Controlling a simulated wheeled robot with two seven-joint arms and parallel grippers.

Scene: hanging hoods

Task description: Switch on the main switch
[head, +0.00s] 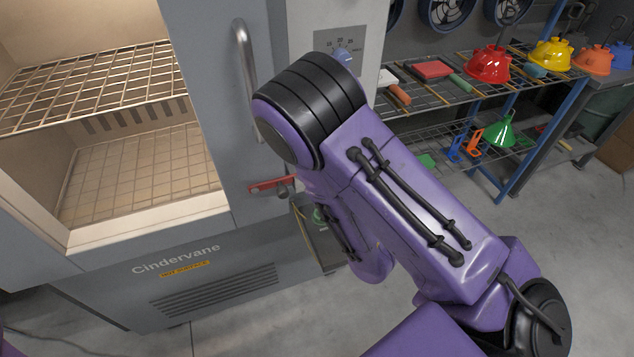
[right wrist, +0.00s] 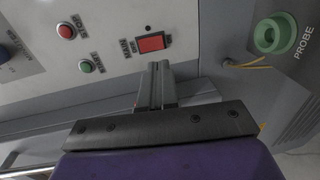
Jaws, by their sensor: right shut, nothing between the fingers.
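The main switch (right wrist: 151,43) is a red rocker in a dark frame on the light control panel, with a label beside it, in the right wrist view. My right gripper (right wrist: 155,68) is shut and empty, its fingertips just below the switch in that picture. I cannot tell whether they touch it, nor which way the rocker is set. In the head view my purple right arm covers the gripper and the switch. My left gripper is not in view.
A red button (right wrist: 66,31) and a green button (right wrist: 86,66) are left of the switch; a green probe port (right wrist: 274,34) is right. The head view shows the oven (head: 230,240), its handle (head: 245,75), a red lever (head: 270,184) and a loaded rack (head: 440,97).

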